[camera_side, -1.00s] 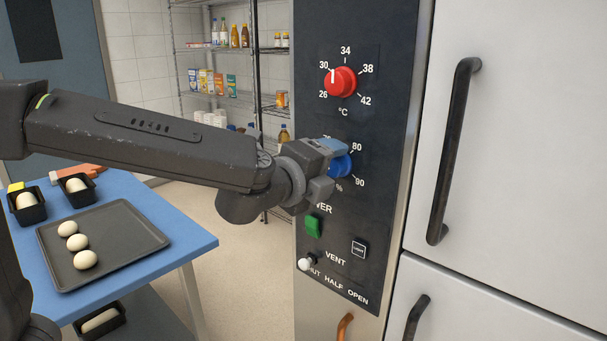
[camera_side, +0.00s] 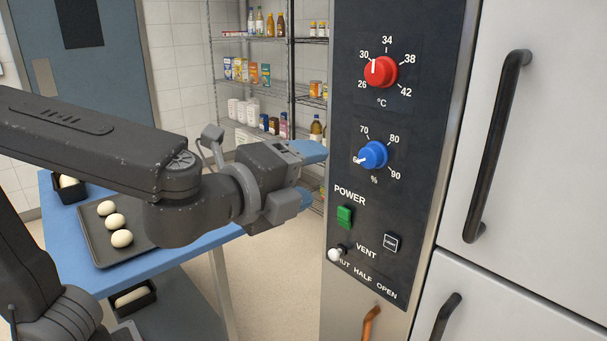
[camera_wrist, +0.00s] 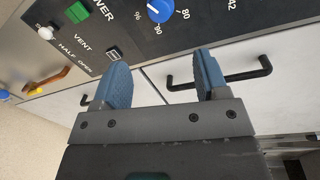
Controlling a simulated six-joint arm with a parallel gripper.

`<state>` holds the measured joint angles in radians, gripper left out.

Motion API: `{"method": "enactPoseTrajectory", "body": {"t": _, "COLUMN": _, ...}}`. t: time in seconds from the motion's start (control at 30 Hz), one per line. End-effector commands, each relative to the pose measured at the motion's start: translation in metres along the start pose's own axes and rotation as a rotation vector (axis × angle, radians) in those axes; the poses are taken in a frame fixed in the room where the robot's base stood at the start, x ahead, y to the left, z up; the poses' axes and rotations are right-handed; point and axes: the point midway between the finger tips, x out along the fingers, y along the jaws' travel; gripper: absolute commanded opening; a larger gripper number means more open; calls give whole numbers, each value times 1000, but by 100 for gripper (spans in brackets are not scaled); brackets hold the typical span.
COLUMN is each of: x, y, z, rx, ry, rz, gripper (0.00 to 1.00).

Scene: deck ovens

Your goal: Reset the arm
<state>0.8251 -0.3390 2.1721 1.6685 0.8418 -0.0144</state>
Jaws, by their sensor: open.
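My gripper (camera_side: 312,172) is open and empty, with blue fingertips. In the side view it is in the air to the left of the control panel (camera_side: 420,130), apart from the blue humidity knob (camera_side: 373,155). That knob's white mark points left, near the lowest number. In the wrist view my gripper (camera_wrist: 163,82) shows two separated blue fingers with nothing between them. The blue knob (camera_wrist: 160,10) lies beyond them at the top. The red temperature knob (camera_side: 381,72) sits above the blue one, its mark near 30.
The panel also carries a green power switch (camera_side: 345,216) and a white-tipped vent lever (camera_side: 335,255). Black door handles (camera_side: 497,145) stick out at right. A blue table (camera_side: 75,260) with a tray (camera_side: 103,255) of dough balls is at left. A wire shelf (camera_side: 290,100) stands behind.

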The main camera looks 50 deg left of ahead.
Motion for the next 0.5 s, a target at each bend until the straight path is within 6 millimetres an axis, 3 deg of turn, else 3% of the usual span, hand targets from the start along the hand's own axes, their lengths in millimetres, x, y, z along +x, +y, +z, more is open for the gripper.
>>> {"method": "enactPoseTrajectory", "body": {"t": 0.17, "x": 0, "y": 3, "z": 4, "rx": -13, "ry": -11, "rz": 14, "gripper": 67}}
{"method": "enactPoseTrajectory", "body": {"t": 0.27, "x": -1, "y": 18, "z": 20, "rx": -76, "ry": -58, "rz": 81, "gripper": 67}}
{"method": "enactPoseTrajectory", "body": {"t": 0.5, "x": -29, "y": 92, "z": 80, "rx": -480, "ry": -307, "rz": 420, "gripper": 67}}
